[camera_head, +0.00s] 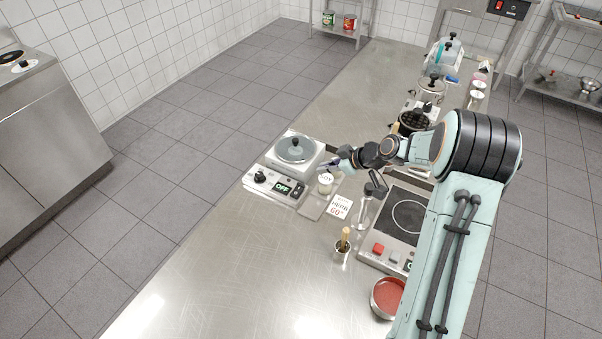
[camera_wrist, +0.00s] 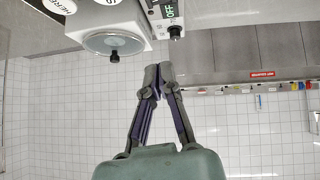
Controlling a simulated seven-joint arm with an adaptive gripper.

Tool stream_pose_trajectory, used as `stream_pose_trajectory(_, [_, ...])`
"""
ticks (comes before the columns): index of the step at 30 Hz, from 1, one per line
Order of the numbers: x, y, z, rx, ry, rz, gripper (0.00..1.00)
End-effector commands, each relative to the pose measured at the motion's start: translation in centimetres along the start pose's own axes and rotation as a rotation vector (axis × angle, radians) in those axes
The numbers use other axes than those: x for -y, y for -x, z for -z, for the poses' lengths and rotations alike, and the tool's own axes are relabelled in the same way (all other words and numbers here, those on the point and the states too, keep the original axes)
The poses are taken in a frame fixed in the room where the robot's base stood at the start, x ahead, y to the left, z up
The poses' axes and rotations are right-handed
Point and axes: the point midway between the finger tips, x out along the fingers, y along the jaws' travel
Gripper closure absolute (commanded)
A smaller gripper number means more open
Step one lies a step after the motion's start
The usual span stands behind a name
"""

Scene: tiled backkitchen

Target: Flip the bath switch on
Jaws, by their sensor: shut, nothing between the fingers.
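The bath (camera_head: 312,160) is a white square unit with a round grey lid and a black lid knob, on the steel counter. Its front panel has a black knob (camera_head: 260,177) and a lit display (camera_head: 284,188) reading OFF. A small dark part beside the display may be the switch; it is too small to tell. In the wrist view the picture is upside down; the OFF display (camera_wrist: 168,11) and black knob (camera_wrist: 176,32) show at the top. My gripper (camera_head: 340,161) is shut and empty, just right of the bath. Its fingertips (camera_wrist: 158,72) appear apart from the panel.
The counter's front left is clear.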

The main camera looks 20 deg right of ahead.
Motion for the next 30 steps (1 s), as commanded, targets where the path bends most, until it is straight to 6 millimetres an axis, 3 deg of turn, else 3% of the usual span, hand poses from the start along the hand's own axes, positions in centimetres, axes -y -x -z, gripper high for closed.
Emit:
stream_pose_trajectory(14, [-0.2,-0.2,-0.4,0.003,-0.011,-0.006,1.00])
stream_pose_trajectory(17, [-0.2,-1.4,-0.5,0.004,-0.011,-0.006,1.00])
stream_pose_trajectory(30, [-0.3,-10.3,-0.9,0.005,-0.012,-0.006,1.00])
